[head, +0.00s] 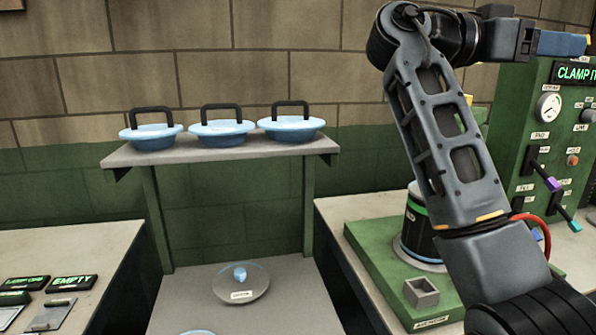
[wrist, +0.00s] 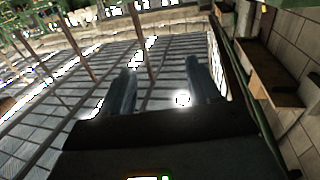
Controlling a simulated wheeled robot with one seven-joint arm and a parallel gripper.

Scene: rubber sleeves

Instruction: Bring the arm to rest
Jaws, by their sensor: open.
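My arm rises from the lower right of the head view, bends at the top and reaches toward the right edge. My gripper shows in the wrist view (wrist: 160,72), with its two dark fingers apart and nothing between them. Behind the fingers are a tiled floor and windows far off, seen at a tilt.
A shelf (head: 190,153) carries three light-blue lids with black handles. A round disc with a blue knob (head: 240,283) lies on the lower surface. A green control panel (head: 533,110) with levers and a gauge stands right.

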